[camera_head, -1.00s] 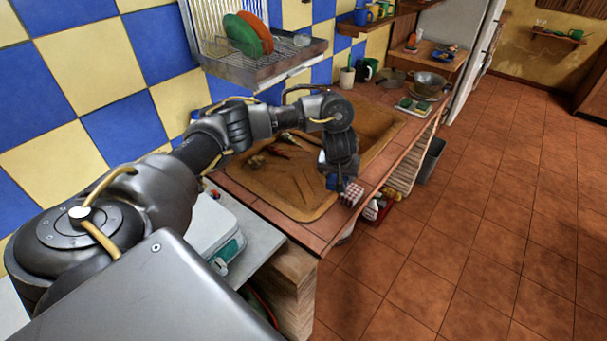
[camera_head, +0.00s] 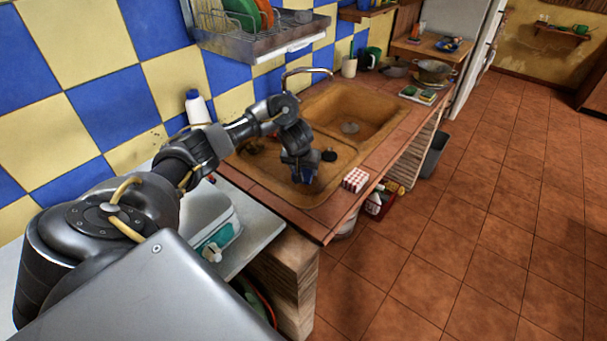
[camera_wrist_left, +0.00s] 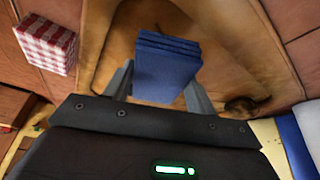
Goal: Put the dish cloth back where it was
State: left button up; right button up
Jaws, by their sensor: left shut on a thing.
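My left gripper (camera_head: 304,168) is shut on a folded blue cloth (camera_wrist_left: 167,72). In the head view the cloth (camera_head: 308,174) shows only in part below the dark jaws. The gripper holds it over the near drainboard side of the brown sink (camera_head: 372,112); I cannot tell whether it touches the surface. A folded red-and-white checked cloth (camera_head: 355,180) lies on the tiled front edge of the counter, right of the gripper and apart from it. It also shows at upper left in the wrist view (camera_wrist_left: 46,44). My right gripper is out of view.
A curved faucet (camera_head: 306,71) stands behind the sink. A dish rack (camera_head: 270,38) hangs on the wall above. A white bottle (camera_head: 197,107) stands behind my arm. A sponge tray (camera_head: 418,95) lies farther along the counter. The front edge beyond the checked cloth is clear.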

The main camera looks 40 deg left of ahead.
pick_arm(q)
notch_tip(320, 180, down, 2)
jog(key=shift+f, duration=0.25)
jog(key=shift+w, duration=0.1)
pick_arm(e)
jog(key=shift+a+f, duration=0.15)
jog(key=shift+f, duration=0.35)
pick_arm(q)
jog(key=shift+d, duration=0.1)
jog(key=shift+f, duration=0.5)
jog(key=o, duration=1)
jog(key=shift+c, duration=0.2)
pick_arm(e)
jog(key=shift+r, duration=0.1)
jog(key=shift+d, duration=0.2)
